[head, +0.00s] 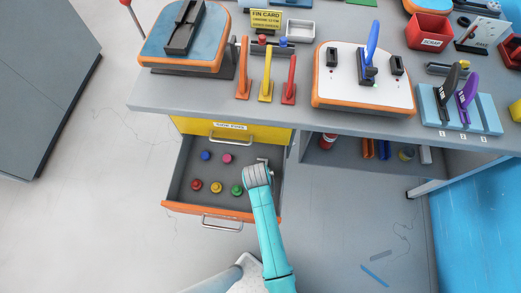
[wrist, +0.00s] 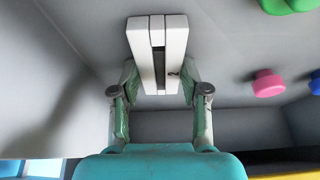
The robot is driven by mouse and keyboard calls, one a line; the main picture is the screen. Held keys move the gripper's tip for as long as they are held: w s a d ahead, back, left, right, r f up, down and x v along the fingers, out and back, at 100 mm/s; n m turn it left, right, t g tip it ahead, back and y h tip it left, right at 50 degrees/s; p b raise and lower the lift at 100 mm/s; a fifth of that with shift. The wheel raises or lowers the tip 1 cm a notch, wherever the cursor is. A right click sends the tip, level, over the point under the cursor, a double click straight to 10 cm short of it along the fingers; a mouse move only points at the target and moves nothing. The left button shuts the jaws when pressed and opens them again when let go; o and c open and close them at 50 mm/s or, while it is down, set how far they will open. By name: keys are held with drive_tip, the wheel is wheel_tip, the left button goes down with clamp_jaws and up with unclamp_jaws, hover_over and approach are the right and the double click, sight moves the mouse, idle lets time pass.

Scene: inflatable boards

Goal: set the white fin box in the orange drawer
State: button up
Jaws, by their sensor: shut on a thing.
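The orange drawer (head: 183,208) is pulled open below the workbench, with an orange front and a grey inside. My gripper (head: 257,174) is over the right side of the drawer, near its right wall. In the wrist view my gripper (wrist: 160,82) is shut on the white fin box (wrist: 146,50), a long white block with a dark slot along it. The grey drawer floor shows behind the box; I cannot tell whether the box touches it. In the head view the box is mostly hidden by my gripper.
Several coloured knobs lie in the drawer, including a blue one (head: 205,155), a pink one (head: 227,158) and a green one (head: 237,189). A closed yellow drawer (head: 270,135) is above. The bench (head: 215,95) overhangs behind. The drawer's middle floor is clear.

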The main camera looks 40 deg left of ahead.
drive_tip(key=o, duration=1.2)
drive_tip(key=shift+f, duration=0.1)
drive_tip(key=shift+c, duration=0.2)
drive_tip(key=v, duration=1.2)
